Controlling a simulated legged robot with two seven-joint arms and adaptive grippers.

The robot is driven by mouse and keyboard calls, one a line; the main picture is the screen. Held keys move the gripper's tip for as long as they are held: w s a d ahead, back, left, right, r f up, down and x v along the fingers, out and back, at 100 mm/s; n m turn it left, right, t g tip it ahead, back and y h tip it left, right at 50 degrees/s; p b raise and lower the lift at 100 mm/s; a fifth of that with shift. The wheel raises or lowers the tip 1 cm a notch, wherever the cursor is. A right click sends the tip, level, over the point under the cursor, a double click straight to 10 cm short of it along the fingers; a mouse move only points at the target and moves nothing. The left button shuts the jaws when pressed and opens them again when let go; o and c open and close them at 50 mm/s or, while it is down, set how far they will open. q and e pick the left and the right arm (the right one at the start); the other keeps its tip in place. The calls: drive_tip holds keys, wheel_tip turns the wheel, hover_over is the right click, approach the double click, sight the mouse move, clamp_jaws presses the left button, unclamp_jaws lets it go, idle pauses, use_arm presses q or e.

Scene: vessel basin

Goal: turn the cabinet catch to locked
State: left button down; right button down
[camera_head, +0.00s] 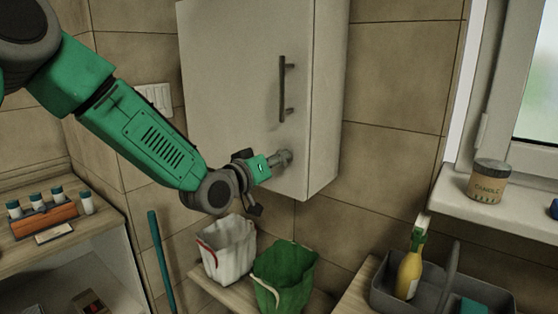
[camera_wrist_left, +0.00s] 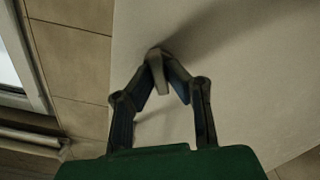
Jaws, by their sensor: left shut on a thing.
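The white wall cabinet (camera_head: 228,75) has its door shut, with a dark upright bar handle (camera_head: 282,90) on it. The cabinet catch (camera_wrist_left: 157,76) is a small grey lever low on the door, below the handle. My left gripper (camera_head: 282,159) reaches it from the left, and its fingers are shut on the catch. In the left wrist view the two fingertips of the gripper (camera_wrist_left: 163,62) close around the lever, which looks slightly tilted. The fingers hide part of the catch in the head view. My right gripper is not in view.
A grey caddy (camera_head: 480,296) with a yellow bottle (camera_head: 409,270) is at lower right. A candle tin (camera_head: 488,181) is on the windowsill. An orange rack (camera_head: 42,220) sits at left.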

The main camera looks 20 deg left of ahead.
use_arm(q)
drive_tip(key=shift+a+f+n+b, duration=0.15)
drive_tip(key=shift+n+b, duration=1.2)
drive_tip(key=shift+n, duration=1.8)
drive_tip(key=shift+a+f+n+b, duration=0.1)
drive_tip(key=shift+f+n+b, duration=0.15)
drive_tip(key=shift+n+b, duration=2)
drive_tip(key=shift+d+n+p, duration=0.1)
drive_tip(key=shift+n+p, duration=0.75)
drive_tip(key=shift+n, duration=0.15)
drive_tip(key=c, duration=1.6)
unclamp_jaws()
drive_tip(key=shift+w, duration=0.15)
drive_tip(key=shift+a+r, duration=0.1)
drive_tip(key=shift+a, duration=0.1)
